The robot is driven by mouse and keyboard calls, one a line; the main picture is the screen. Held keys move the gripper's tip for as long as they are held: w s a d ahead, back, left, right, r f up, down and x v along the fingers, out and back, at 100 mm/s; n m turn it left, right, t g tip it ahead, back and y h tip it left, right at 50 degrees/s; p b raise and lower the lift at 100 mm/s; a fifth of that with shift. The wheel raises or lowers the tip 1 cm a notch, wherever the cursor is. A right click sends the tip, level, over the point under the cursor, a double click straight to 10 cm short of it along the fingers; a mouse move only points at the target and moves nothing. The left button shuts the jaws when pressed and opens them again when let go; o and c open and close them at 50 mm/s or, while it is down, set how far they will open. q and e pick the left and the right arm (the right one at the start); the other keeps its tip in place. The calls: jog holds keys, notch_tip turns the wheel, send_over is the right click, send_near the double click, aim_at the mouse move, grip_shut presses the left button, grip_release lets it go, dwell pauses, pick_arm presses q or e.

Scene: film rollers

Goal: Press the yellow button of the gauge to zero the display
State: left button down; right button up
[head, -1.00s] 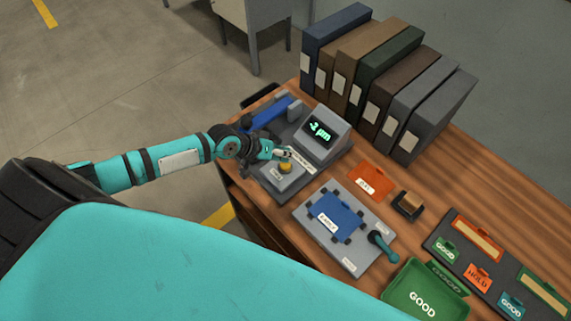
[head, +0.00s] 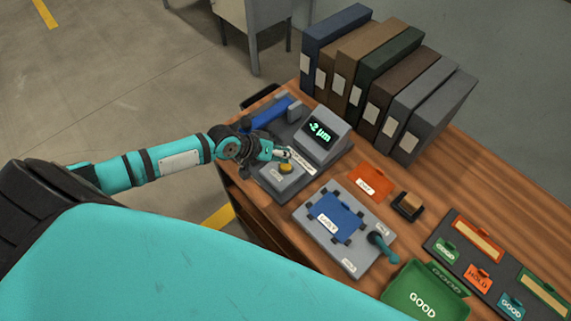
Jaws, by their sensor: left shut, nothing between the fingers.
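The gauge (head: 322,145) is a grey unit on the wooden bench, and its dark display (head: 320,131) reads about "-2 µm" in green. Its yellow button (head: 286,168) sits on a low grey block in front of the display. My left gripper (head: 287,155) is shut and empty. Its fingertips are just behind the button in the picture, close to it; whether they touch it I cannot tell. A blue roller (head: 271,114) lies at the back left of the gauge. My right gripper is not in view.
Several binders (head: 385,80) stand at the back of the bench.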

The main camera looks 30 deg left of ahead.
pick_arm(q)
jog(key=shift+f, duration=0.45)
jog(key=shift+f+b, duration=0.55)
jog(key=shift+b, duration=0.1)
dwell(0.5)
jog(key=shift+r, duration=0.1)
jog(key=shift+r+p, duration=0.45)
jog(key=shift+p, duration=0.15)
jog(key=shift+r+p, duration=0.4)
